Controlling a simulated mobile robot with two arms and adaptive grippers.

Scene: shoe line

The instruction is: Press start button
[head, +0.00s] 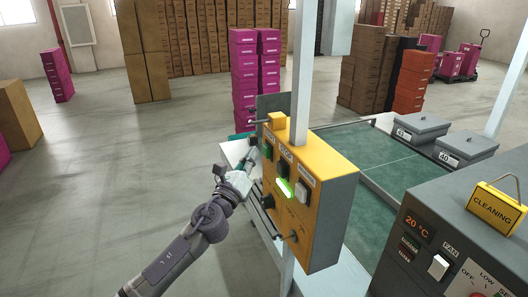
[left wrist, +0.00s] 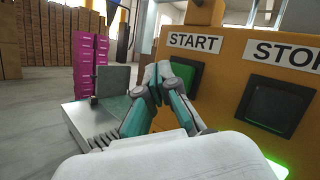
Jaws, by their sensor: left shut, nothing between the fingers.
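The green start button (left wrist: 184,78) sits under the START label (left wrist: 194,41) on the yellow control box (head: 330,205). The button also shows in the head view (head: 267,151), small and dark green. My left gripper (left wrist: 158,72) is shut and empty, its fingertips at the left edge of the start button in the left wrist view. In the head view my left gripper (head: 251,154) is just left of the box's button face. I cannot tell whether the tips touch the button; the fingers hide part of it. My right gripper is not in view.
A dark stop button (left wrist: 272,105) sits right of the start button. A lit green light (head: 284,187) and black knobs are lower on the box. A grey post (head: 303,70) rises behind it. A green conveyor (head: 365,150) and a grey machine (head: 430,225) stand to the right.

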